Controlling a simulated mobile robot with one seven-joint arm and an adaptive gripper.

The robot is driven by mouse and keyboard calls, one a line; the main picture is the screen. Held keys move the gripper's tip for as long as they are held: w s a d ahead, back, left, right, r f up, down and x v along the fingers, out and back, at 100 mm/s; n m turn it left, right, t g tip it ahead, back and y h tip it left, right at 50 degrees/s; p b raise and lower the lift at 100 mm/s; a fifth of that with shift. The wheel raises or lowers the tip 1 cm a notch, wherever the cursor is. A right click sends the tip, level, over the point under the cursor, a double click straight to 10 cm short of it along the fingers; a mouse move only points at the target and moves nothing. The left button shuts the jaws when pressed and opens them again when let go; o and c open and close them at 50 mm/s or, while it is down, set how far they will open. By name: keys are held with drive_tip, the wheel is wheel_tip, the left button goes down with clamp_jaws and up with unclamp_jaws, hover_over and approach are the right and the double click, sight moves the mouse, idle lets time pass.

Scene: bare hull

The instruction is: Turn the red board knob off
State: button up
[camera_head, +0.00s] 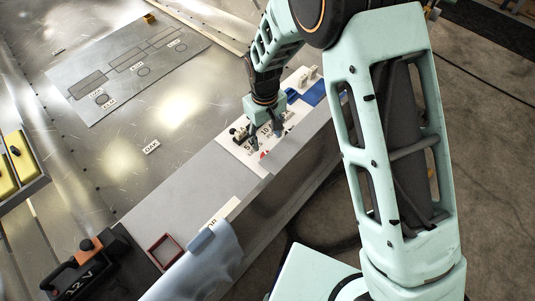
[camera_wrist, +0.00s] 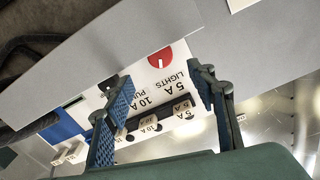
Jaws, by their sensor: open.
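The white board (camera_head: 233,152) lies on the grey ledge below my gripper. Its red knob (camera_wrist: 160,57) has a pale line on its face and sits beside the label "5 A LIGHTS", partly covered by a grey edge in the wrist view. It shows as a small red spot (camera_head: 263,155) in the head view. A black knob (camera_wrist: 109,84) sits near it, by a "10 A" label. My gripper (camera_wrist: 158,80) is open and empty, its blue-padded fingers spread over the board. The red knob appears just beyond the fingertips; I see no contact.
Black switches (camera_wrist: 180,108) sit along the board beneath my gripper. A blue block (camera_head: 314,92) adjoins the board. A red frame (camera_head: 164,251), a draped cloth (camera_head: 208,262) and a 12 V battery (camera_head: 84,272) lie at lower left.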

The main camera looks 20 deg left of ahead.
wheel_tip(320, 180, down, 11)
drive_tip(key=shift+w+d+f+b, duration=0.1)
drive_tip(key=shift+w+f+b, duration=0.1)
drive_tip(key=shift+b, duration=0.7)
